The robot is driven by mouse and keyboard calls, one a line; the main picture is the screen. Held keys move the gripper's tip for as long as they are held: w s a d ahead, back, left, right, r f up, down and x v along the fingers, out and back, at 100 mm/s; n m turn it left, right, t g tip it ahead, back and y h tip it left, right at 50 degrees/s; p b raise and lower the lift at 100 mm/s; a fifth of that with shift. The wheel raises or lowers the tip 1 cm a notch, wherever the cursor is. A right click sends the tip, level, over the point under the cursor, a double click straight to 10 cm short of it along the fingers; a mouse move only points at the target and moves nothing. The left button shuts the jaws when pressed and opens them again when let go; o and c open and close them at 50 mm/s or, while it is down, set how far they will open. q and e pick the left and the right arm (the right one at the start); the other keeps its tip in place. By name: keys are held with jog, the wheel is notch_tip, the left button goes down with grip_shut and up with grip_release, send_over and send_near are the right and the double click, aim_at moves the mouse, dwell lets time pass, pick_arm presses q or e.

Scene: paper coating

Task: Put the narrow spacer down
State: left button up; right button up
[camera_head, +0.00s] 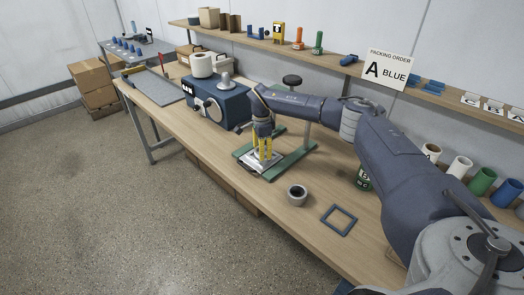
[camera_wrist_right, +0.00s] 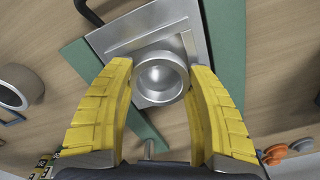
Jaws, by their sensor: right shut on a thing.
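My right gripper (camera_head: 263,154) reaches down over the green-based stand on the bench, its yellow fingers pointing down. In the right wrist view my right gripper (camera_wrist_right: 159,72) is shut around a round silver piece (camera_wrist_right: 160,84) with a hollow, shiny top, which I take to be the narrow spacer. The piece is over a flat silver plate (camera_wrist_right: 125,33) on the green base (camera_wrist_right: 229,45). I cannot tell whether it touches the plate. In the head view the fingers largely hide it. My left gripper is out of view.
A grey ring (camera_head: 297,195) and a blue square frame (camera_head: 340,219) lie on the bench right of the stand. A blue machine (camera_head: 222,104) stands behind left. A sign reading A BLUE (camera_head: 387,70) is at the back shelf. The bench's front edge is close to the stand.

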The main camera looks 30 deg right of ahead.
jog(key=shift+f, duration=0.55)
jog(key=o, duration=1.1)
jog(key=shift+r, duration=0.1)
notch_tip(320, 180, up, 13)
jog(key=shift+a, duration=0.1)
dwell(0.3)
